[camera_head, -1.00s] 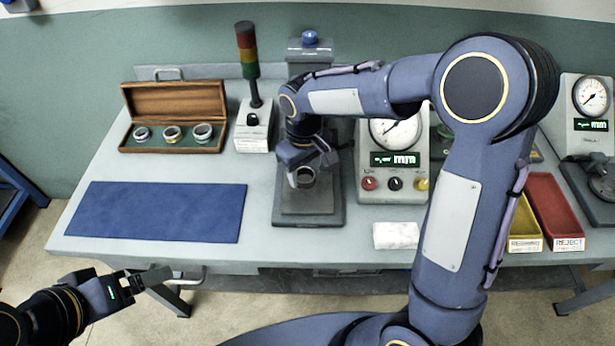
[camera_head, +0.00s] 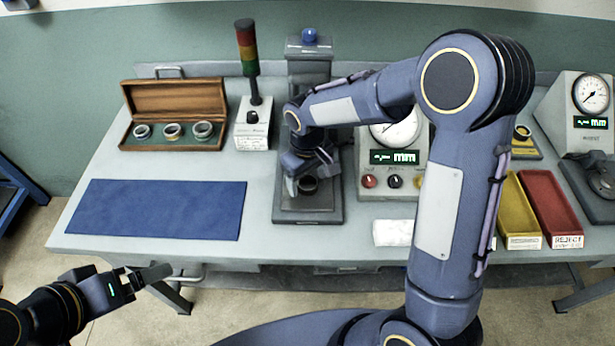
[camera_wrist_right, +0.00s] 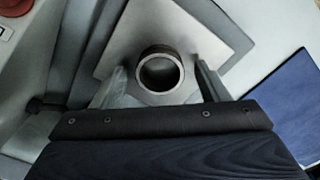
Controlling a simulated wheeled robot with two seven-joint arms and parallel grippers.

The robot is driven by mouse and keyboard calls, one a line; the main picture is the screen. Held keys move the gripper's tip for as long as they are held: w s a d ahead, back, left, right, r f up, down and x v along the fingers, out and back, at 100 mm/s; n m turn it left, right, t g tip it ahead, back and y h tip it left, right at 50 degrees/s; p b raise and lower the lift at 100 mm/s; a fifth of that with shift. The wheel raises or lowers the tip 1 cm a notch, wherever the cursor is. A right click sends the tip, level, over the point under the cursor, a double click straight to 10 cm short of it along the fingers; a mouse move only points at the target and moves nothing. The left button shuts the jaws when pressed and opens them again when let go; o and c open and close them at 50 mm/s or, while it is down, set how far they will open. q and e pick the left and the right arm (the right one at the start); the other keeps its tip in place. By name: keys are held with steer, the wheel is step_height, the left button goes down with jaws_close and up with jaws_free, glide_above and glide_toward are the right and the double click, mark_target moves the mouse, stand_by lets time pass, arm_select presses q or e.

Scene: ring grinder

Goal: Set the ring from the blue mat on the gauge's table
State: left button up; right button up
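The ring (camera_head: 308,184) is a short dark grey metal ring. It sits on the grey plate of the stand with the blue knob, the gauge's table (camera_head: 312,203). In the right wrist view the ring (camera_wrist_right: 160,70) lies flat on the pale square plate (camera_wrist_right: 185,28). My right gripper (camera_head: 300,178) is open just above it; in the wrist view its fingers (camera_wrist_right: 160,85) stand to either side, with a gap to the ring. The blue mat (camera_head: 157,210) is bare. My left gripper (camera_head: 148,278) is off the table's front edge, empty; its finger gap is unclear.
A wooden box (camera_head: 172,133) holds three rings at the back left, beside a signal tower (camera_head: 248,62). A dial unit (camera_head: 388,182) stands right of the stand. Yellow (camera_head: 518,220) and red (camera_head: 553,215) bins and a white cloth (camera_head: 393,233) lie to the right.

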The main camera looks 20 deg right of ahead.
steer(key=shift+r, duration=0.1)
steer(key=shift+r, duration=0.2)
step_height(320, 180, up, 11)
steer(key=s+d+r+m+t+y, duration=0.2)
steer(key=s+d+r+m+y, duration=0.15)
steer(key=s+d, duration=0.55)
steer(key=s+a+f+m+t, duration=0.1)
steer(key=s+f+m+t, duration=0.1)
steer(key=s, duration=1.1)
steer(key=shift+a+f+m+t, duration=0.25)
steer(key=shift+m+t, duration=0.2)
steer(key=shift+t, duration=0.35)
steer(key=shift+s, duration=0.1)
steer(key=shift+c, duration=0.5)
